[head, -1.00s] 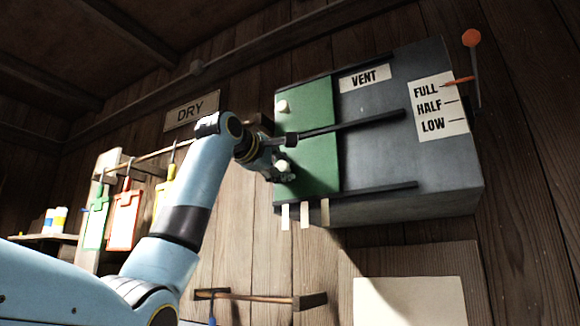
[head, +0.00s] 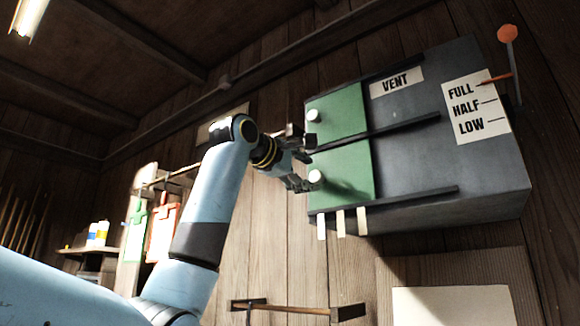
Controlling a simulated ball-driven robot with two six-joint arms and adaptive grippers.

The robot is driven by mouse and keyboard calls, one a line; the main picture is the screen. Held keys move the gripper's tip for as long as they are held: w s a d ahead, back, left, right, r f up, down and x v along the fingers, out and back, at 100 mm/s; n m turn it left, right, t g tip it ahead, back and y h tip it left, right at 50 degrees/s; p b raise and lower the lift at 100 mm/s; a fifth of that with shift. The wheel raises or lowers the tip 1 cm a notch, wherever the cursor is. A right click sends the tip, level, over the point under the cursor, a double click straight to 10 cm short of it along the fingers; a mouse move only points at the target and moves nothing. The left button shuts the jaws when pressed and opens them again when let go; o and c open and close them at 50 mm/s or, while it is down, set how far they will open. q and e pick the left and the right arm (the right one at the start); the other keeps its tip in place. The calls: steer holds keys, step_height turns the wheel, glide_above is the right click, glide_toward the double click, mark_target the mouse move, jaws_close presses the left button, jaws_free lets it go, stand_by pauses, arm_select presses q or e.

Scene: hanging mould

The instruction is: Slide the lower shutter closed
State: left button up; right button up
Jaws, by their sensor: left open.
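The lower shutter (head: 348,180) is a green panel at the left end of the grey vent box, between the middle rail (head: 385,131) and the bottom rail (head: 420,197). Its white round knob (head: 316,177) is near its left edge. The upper shutter (head: 342,112), also green with a white knob (head: 314,115), sits directly above, its right edge roughly in line with the lower one. My left gripper (head: 305,171) is open and empty, just left of the lower knob. I cannot tell whether a finger touches the knob. My right gripper is not in view.
The grey box (head: 430,150) right of the shutters carries a VENT label (head: 397,81) and a FULL/HALF/LOW card (head: 476,107) with an orange pointer (head: 494,80). Pale strips (head: 341,222) hang below the box. A wooden-handled tool (head: 290,308) is on the wall underneath.

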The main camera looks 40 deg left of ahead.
arm_select(q)
steer(key=s, duration=0.7)
steer(key=shift+s+a, duration=0.15)
steer(key=shift+s, duration=0.2)
